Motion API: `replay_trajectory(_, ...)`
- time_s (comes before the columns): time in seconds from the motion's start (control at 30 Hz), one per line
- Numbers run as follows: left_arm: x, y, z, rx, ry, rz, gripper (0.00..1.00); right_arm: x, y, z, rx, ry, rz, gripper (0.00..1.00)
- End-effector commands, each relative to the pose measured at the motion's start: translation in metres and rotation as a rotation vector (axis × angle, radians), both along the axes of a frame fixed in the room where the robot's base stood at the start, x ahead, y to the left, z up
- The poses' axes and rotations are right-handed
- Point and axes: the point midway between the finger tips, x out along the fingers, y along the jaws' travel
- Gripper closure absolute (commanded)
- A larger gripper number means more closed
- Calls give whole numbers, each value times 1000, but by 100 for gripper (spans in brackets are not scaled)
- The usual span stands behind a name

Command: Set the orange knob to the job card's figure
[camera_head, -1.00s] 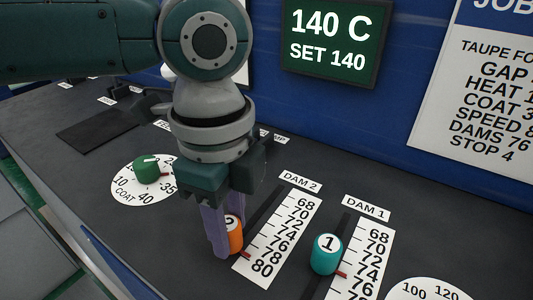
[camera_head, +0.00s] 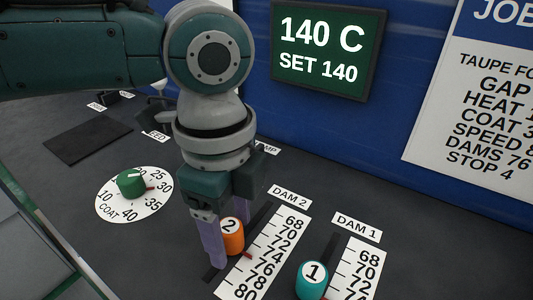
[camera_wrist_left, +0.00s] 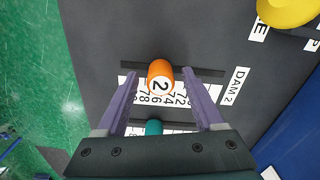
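The orange knob (camera_head: 232,238), numbered 2, stands in its slot beside the DAM 2 scale (camera_head: 262,262). Its red pointer is between 74 and 76, closer to 76. The job card (camera_head: 475,110), cut off at the right, reads DAMS 76. My left gripper (camera_head: 222,250) is down at the knob, one finger on its near left side. In the left wrist view the orange knob (camera_wrist_left: 160,78) lies between the two spread fingers, with a gap on each side. My right gripper is not in view.
A teal knob (camera_head: 312,280), numbered 1, stands beside the DAM 1 scale (camera_head: 363,265) to the right. A green COAT dial (camera_head: 131,184) is left of my gripper. A screen (camera_head: 328,48) on the blue wall reads 140 C, SET 140.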

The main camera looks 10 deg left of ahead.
Motion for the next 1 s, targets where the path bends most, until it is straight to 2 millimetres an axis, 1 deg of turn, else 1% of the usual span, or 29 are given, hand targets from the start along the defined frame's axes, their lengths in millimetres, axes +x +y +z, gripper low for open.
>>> replay_trajectory(0.17, 0, 0, 0, 0, 0, 0, 31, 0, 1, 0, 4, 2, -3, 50)
replay_trajectory(0.27, 0, 0, 4, 0, -1, 0, 31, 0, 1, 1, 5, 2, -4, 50)
replay_trajectory(0.37, 1, 0, 17, 0, -3, 0, 31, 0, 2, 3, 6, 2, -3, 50)
replay_trajectory(0.6, 1, 0, 66, -2, -4, -1, 31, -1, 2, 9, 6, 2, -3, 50)
replay_trajectory(0.7, 1, 0, 82, -1, -4, 0, 31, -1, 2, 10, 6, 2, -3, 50)
replay_trajectory(0.83, 0, 0, 95, 0, -1, 0, 31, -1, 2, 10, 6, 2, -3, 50)
replay_trajectory(1.0, 0, 0, 100, 1, 0, 0, 31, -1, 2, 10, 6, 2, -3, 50)
